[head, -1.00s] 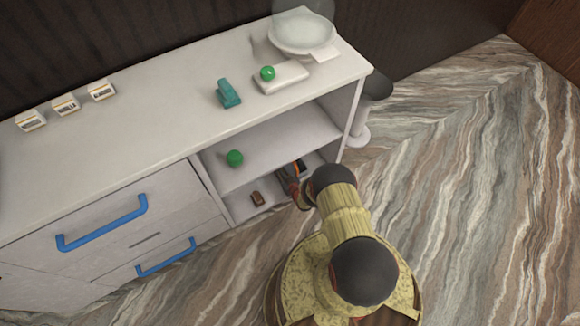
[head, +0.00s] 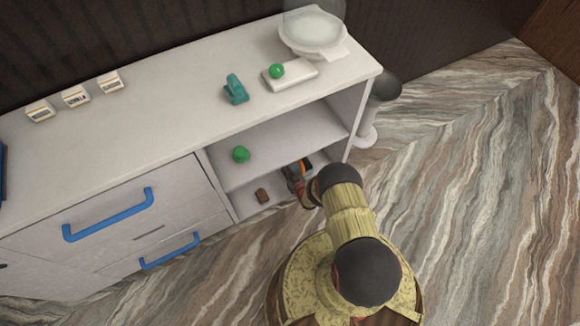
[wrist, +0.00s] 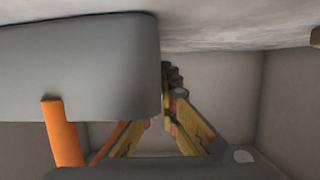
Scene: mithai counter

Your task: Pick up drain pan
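A grey, smooth, round-cornered body (wrist: 80,65) with an orange bar (wrist: 62,132) fills the upper left of the wrist view. It may be the drain pan, but I cannot tell for sure. In the head view, a small orange and dark patch (head: 303,166) shows in the lower shelf bay, partly hidden by my arm. My gripper (wrist: 165,105) reaches into this bay, with its yellow fingers angled toward each other beside the grey body. The grey body covers part of the left finger. I cannot tell whether the fingers touch each other or the grey body.
A brown block (head: 262,195) lies on the lower shelf, left of my gripper. A green object (head: 241,154) sits on the shelf above. The cabinet's side panel (head: 354,122) stands to the right. Blue-handled drawers (head: 110,215) are to the left. The marble-patterned floor (head: 480,200) is clear.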

